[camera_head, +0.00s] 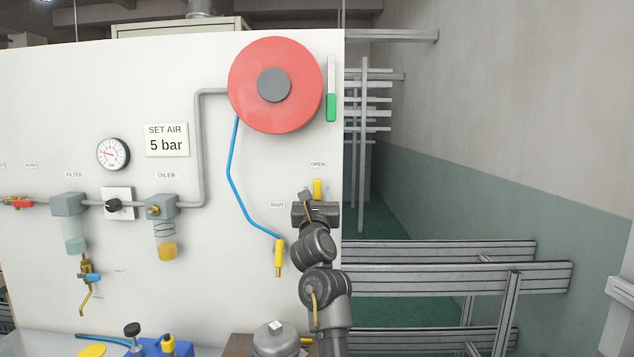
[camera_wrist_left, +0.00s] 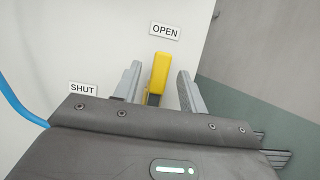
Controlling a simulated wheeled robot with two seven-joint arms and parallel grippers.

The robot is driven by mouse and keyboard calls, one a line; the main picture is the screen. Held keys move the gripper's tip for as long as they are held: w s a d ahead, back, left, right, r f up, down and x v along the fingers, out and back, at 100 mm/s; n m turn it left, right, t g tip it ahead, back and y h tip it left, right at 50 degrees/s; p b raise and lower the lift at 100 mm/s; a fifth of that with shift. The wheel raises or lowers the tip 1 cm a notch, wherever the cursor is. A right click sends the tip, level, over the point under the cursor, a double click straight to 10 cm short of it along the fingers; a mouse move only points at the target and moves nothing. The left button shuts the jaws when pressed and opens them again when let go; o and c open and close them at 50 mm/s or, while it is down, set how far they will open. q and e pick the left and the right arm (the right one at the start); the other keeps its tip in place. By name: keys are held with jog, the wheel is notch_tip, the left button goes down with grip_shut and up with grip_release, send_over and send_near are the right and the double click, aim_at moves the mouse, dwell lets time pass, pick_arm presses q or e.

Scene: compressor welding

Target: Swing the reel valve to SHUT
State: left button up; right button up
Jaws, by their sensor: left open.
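The reel valve's yellow lever (camera_head: 317,187) points up toward the OPEN label (camera_head: 318,164) on the white panel. In the left wrist view the lever (camera_wrist_left: 159,72) stands upright under the OPEN label (camera_wrist_left: 165,31). The SHUT label (camera_head: 277,204) is to the lower left; it also shows in the wrist view (camera_wrist_left: 83,89). My left gripper (camera_head: 316,203) is at the lever; in the wrist view its open fingers (camera_wrist_left: 159,84) stand one on each side of it, with gaps visible. The lever's base is hidden behind my gripper. My right gripper is not in view.
A red hose reel (camera_head: 247,104) is above, with a blue hose (camera_head: 232,180) running down to a hanging yellow fitting (camera_head: 279,252) left of my arm. The oiler (camera_head: 163,209) and filter (camera_head: 69,206) are further left. Aluminium rails (camera_head: 450,279) stand right of the panel.

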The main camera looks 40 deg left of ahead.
aim_at(317, 189)
pick_arm(q)
jog(key=shift+p+x, duration=0.45)
jog(key=shift+x, duration=1.2)
jog(key=shift+s, duration=0.1)
grip_shut()
